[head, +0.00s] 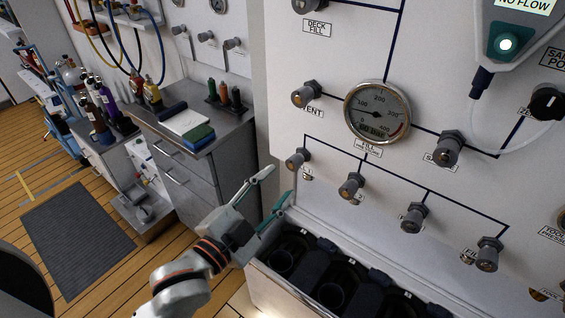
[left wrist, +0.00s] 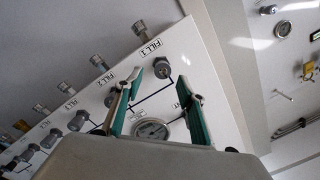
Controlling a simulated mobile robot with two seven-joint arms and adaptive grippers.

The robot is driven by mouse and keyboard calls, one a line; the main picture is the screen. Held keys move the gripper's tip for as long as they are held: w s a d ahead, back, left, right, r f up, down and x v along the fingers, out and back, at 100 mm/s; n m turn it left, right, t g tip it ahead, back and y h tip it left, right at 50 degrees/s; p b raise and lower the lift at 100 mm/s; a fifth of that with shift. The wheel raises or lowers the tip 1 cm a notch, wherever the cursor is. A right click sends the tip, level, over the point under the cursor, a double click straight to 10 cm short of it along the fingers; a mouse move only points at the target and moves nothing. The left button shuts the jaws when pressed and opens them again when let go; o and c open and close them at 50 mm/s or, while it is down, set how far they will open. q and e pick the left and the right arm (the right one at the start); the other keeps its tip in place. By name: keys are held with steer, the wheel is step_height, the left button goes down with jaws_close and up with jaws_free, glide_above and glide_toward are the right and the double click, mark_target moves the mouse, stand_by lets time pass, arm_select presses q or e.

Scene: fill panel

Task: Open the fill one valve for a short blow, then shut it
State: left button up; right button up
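The fill one valve is a grey knob (head: 298,157) with a brownish end on the white panel, the leftmost of the lower row, its label (head: 306,174) just below. In the left wrist view, the knob (left wrist: 162,67) appears beyond and between the fingertips. My left gripper (head: 281,182) is open and empty, below and left of the knob in the head view, apart from it. It also shows open in the left wrist view (left wrist: 159,80). The round fill gauge (head: 377,112) is above the row. My right gripper is not in view.
Other lower-row knobs (head: 351,186) stand to the right. A tray of dark cylinders (head: 262,277) lies below the panel. A device reading NO FLOW (head: 520,22) hangs top right, with a clear hose.

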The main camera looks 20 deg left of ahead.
mark_target(291, 166)
arm_select(q)
steer(key=x, duration=0.5)
steer(key=p+x, duration=0.1)
steer(key=x, duration=0.1)
steer(key=shift+w+r, duration=0.35)
steer(key=shift+w, duration=0.05)
steer(key=shift+c, duration=0.3)
jaws_close()
